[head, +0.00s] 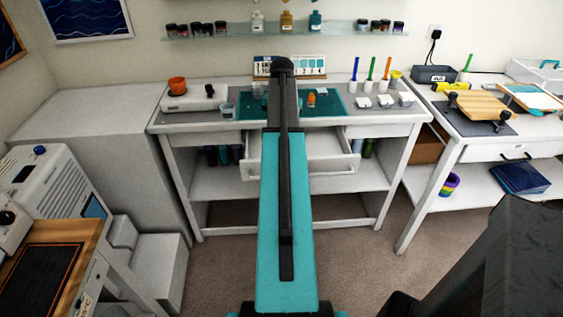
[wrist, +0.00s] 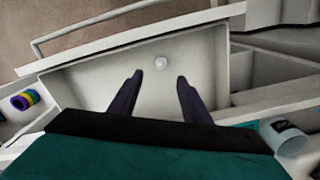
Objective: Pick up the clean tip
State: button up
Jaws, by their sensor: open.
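A small pale round thing (wrist: 161,63), which may be the clean tip, lies in the open white drawer (wrist: 84,79). It is too small to tell its exact shape. My gripper (wrist: 160,76) is open above the drawer. In the wrist view its two dark fingers reach toward the pale thing, which shows just beyond and between the fingertips, apart from both. In the head view the open drawer (head: 335,157) shows under the workbench, but my arm hides my gripper and the pale thing.
A clear cup (wrist: 284,137) stands near the bench edge. The drawer's walls surround the pale thing, and its floor is otherwise bare where visible.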

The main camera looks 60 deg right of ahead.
jog(key=shift+f+p, duration=0.3)
jog(key=shift+f, duration=2.45)
jog(key=shift+f, duration=0.1)
jog(key=shift+f+p, duration=0.8)
jog(key=shift+f, duration=1.7)
jog(key=c, duration=1.1)
